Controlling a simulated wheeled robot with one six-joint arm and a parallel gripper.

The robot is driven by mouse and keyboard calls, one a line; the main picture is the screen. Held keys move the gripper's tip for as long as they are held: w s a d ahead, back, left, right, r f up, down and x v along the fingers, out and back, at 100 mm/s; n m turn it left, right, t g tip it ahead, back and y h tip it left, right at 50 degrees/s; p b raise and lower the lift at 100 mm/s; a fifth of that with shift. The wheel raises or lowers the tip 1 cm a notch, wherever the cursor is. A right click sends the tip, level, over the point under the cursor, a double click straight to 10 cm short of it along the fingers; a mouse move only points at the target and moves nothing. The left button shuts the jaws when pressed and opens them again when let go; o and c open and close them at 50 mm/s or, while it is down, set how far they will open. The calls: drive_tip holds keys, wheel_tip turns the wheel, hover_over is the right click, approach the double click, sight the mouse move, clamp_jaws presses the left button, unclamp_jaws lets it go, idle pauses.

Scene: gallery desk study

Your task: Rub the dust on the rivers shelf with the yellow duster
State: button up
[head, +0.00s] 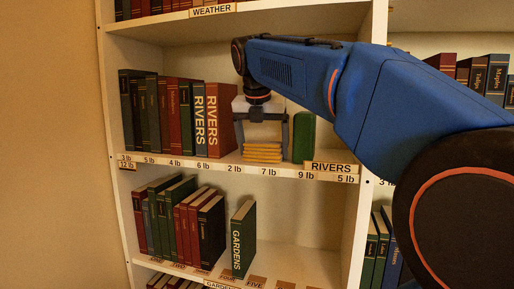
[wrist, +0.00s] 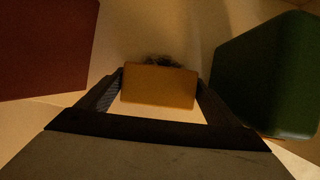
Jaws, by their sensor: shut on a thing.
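The yellow duster (head: 262,153) is between the two fingers of my gripper (head: 262,143), which is shut on it, low over the rivers shelf (head: 227,166). In the wrist view the duster (wrist: 158,86) is a plain yellow-orange block held between the dark fingertips of my gripper (wrist: 158,92). A dark, speckled patch that looks like dust (wrist: 165,60) shows just beyond the duster's far edge; the rest of it is hidden. I cannot tell whether the duster touches the shelf.
Red RIVERS books (head: 220,120) stand close to the left of my gripper, and a green block or book (head: 303,137) stands close to the right. The RIVERS label (head: 332,167) is on the shelf's front edge. The weather shelf (head: 240,18) is above; a GARDENS book (head: 242,240) stands below.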

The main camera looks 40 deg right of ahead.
sight(251, 142)
drive_tip(key=shift+s+d+f, duration=0.1)
drive_tip(key=shift+s+d, duration=0.55)
drive_tip(key=shift+s, duration=0.2)
drive_tip(key=shift+s+d+f, duration=0.1)
drive_tip(key=shift+s+d, duration=0.55)
drive_tip(key=shift+s, duration=0.2)
drive_tip(key=shift+s+d+r, duration=0.15)
drive_tip(key=shift+s+d, duration=0.95)
drive_tip(key=shift+s, duration=0.25)
drive_tip(key=shift+w, duration=0.1)
